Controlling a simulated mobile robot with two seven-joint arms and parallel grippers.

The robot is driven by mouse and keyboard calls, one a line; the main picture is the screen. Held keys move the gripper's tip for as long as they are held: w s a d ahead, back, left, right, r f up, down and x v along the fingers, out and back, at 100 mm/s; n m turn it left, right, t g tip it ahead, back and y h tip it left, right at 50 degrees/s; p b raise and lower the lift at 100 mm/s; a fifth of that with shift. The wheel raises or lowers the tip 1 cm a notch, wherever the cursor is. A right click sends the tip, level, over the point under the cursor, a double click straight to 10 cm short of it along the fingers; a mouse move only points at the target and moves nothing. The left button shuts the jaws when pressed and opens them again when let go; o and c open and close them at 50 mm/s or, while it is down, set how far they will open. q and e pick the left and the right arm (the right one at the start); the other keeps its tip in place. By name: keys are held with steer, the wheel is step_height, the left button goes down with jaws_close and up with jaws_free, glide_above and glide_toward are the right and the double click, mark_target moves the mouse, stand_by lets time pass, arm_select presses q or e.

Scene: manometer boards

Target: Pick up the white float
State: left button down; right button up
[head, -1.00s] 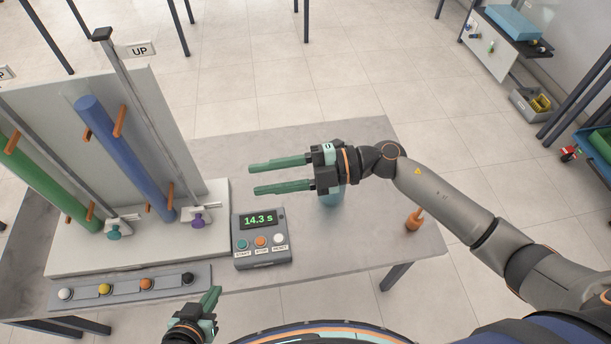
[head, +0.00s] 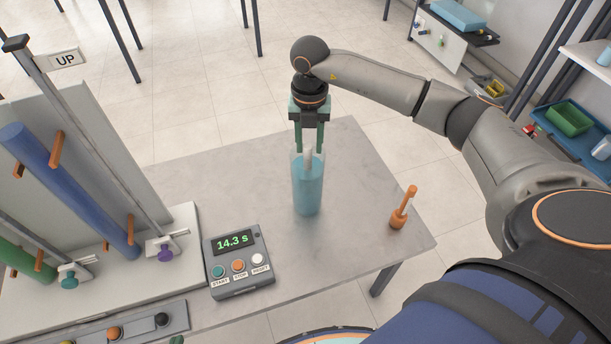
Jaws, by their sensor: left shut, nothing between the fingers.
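A pale upright piece, apparently the white float (head: 308,158), shows at the top of a clear cylinder of blue liquid (head: 307,192). Its lower part is hard to make out through the liquid. My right gripper (head: 310,150) points down over the cylinder. Its two green fingers are apart, one on each side of the pale piece, with their tips at about the rim. I cannot tell whether they touch it. Of my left gripper (head: 177,340), only a green fingertip shows at the bottom edge.
A timer box (head: 239,262) reading 14.3 s stands left of the cylinder. An orange tool (head: 402,209) stands upright at right. The manometer board (head: 95,140) and a strip with coloured balls (head: 140,325) fill the left. The grey table (head: 215,180) is clear behind the cylinder.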

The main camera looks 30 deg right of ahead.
mark_target(308, 166)
steer(key=f, duration=0.7)
steer(key=shift+s+a+f+b, duration=0.2)
steer(key=shift+a+f+b, duration=0.1)
steer(key=shift+f+b, duration=0.1)
steer(key=shift+r, duration=0.1)
jaws_close()
stand_by(1.0)
